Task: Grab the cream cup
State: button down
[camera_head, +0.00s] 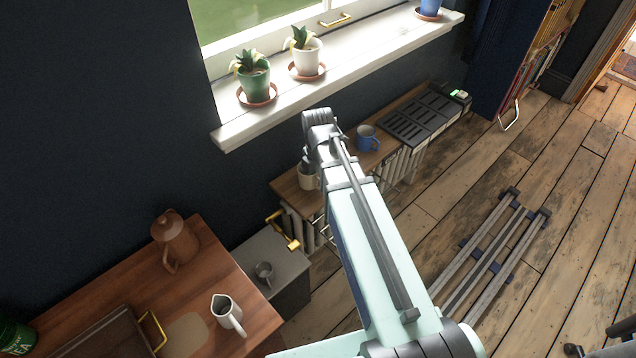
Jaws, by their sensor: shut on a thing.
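The cream cup (306,180) is at the left end of the low wooden shelf below the window, partly hidden by my arm. My gripper (307,164) is at the cup's upper part, pointing down, and is shut on it. The fingertips are small and mostly hidden against the cup. I cannot tell whether the cup rests on the shelf top or is slightly raised.
A blue mug (367,138) and a black slatted rack (421,118) stand to the right on the low shelf (290,189). Potted plants line the windowsill (355,72) above. A grey cabinet (262,246) with a grey mug (264,271) is nearer left. A wooden table (215,262) holds a white pitcher (226,312).

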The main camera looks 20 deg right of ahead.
notch_tip(320, 180, up, 18)
jog(key=shift+f, duration=0.25)
dwell(0.8)
